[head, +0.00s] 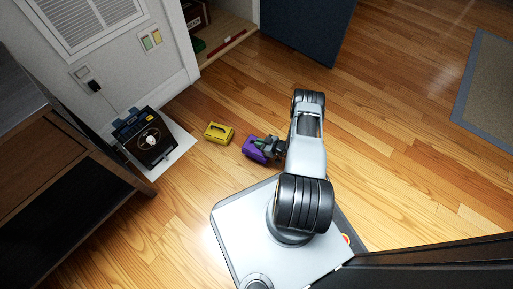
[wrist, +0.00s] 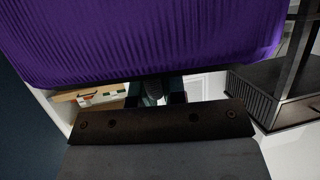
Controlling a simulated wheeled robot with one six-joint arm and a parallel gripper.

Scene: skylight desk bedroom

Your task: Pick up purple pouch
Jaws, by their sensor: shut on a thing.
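The purple pouch (head: 255,150) is in the middle of the head view, at the end of my arm. My gripper (head: 268,148) is shut on its right side. In the wrist view the pouch (wrist: 150,40) fills the upper part of the picture, ribbed and close to the camera. The dark gripper part (wrist: 160,122) shows below it. The fingertips are mostly hidden by the pouch. I cannot tell from the head view how high the pouch is above the floor.
A yellow box-like object (head: 218,132) stands on the wood floor just left of the pouch. A black device (head: 148,138) sits on a white sheet further left, by the wall. A dark wooden cabinet (head: 60,150) is at the left. The floor (head: 400,120) at the right is clear.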

